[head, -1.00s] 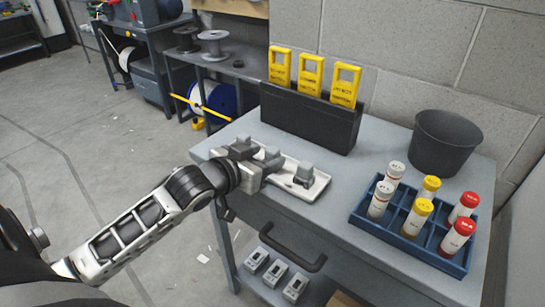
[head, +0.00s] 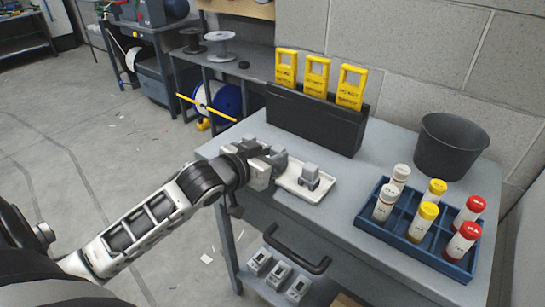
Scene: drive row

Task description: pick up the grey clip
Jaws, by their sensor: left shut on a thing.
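A white tray (head: 318,196) lies on the grey bench top near its left edge. My left gripper (head: 271,156) is at the tray's left end, its jaws shut on a small grey piece that looks like the grey clip. The fingers hide most of this piece, and I cannot tell whether it still touches the tray. Another small grey block-shaped piece (head: 310,172) sits in the tray, right of my gripper and apart from it. My right gripper does not show.
A black holder (head: 312,121) with yellow tags stands behind the tray. A dark bin (head: 450,146) is at the back right. A blue rack (head: 393,236) of capped tubes is at the right. Several grey devices (head: 279,272) lie on the shelf below. Bare bench lies between tray and rack.

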